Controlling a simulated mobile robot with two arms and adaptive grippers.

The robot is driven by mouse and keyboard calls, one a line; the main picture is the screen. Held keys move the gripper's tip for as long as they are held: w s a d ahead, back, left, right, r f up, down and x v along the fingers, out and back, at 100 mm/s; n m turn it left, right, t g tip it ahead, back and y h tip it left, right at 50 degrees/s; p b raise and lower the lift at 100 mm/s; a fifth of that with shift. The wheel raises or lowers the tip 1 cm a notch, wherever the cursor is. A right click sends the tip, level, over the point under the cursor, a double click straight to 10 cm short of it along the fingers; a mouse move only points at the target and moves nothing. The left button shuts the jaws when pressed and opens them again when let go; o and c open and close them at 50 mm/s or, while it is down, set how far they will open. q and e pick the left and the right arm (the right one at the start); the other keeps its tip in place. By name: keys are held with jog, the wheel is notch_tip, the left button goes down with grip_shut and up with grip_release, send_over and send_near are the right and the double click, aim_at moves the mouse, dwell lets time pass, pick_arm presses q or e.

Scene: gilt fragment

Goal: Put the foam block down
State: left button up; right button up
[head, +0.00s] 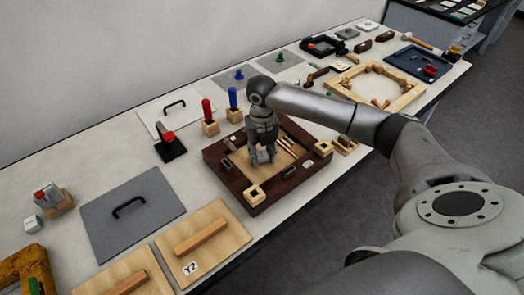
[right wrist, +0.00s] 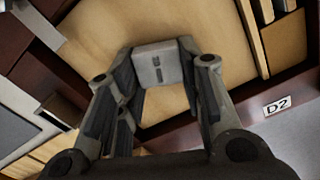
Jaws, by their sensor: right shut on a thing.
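My right gripper (head: 263,158) is over the dark wooden tray (head: 292,186), pointing down, in the head view. In the right wrist view its fingers are closed on the two sides of a light grey foam block (right wrist: 155,63) with small dark marks on it. Behind the block is the tray's pale wooden floor (right wrist: 110,25). I cannot tell whether the block touches that floor or hangs just above it. In the head view the fingers mostly hide the block. My left gripper is in neither view.
The tray holds slats, and its rim carries a D2 label (right wrist: 277,106). A pale block with a square hole (head: 255,193) sits at its front corner. Red (head: 208,112) and blue (head: 233,100) handled pieces stand behind. A grey panel (head: 130,214) lies to the left.

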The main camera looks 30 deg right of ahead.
aim_at(262, 155)
jog(key=shift+o, duration=1.1)
jog(key=shift+f, duration=0.2)
jog(key=o, duration=0.5)
jog(key=shift+c, duration=0.2)
jog(key=shift+r, duration=0.1)
jog(key=shift+r, duration=0.1)
jog(key=shift+r, duration=0.2)
notch_tip(262, 155, up, 12)
jog(key=b, duration=0.3)
jog(key=shift+f, duration=0.15)
